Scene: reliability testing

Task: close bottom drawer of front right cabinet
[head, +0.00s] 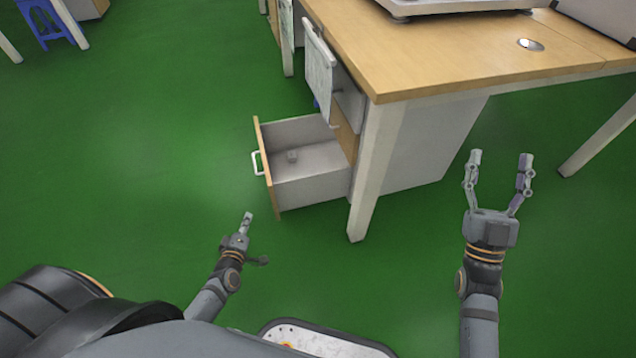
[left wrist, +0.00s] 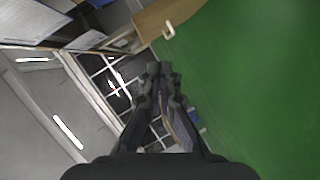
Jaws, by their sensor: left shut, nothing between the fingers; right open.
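The bottom drawer (head: 310,187) of the cabinet (head: 428,145) under the wooden table is pulled out to the left, with a wooden front and a white handle (head: 257,162). My right gripper (head: 501,156) is open and empty, right of the cabinet.
The wooden table (head: 450,50) stands over the cabinet, its near leg (head: 370,180) close to the drawer's right end. A white panel (head: 319,72) hangs at the table's left edge above the drawer. A blue stool (head: 48,22) is far back left. Green floor left of the drawer is clear.

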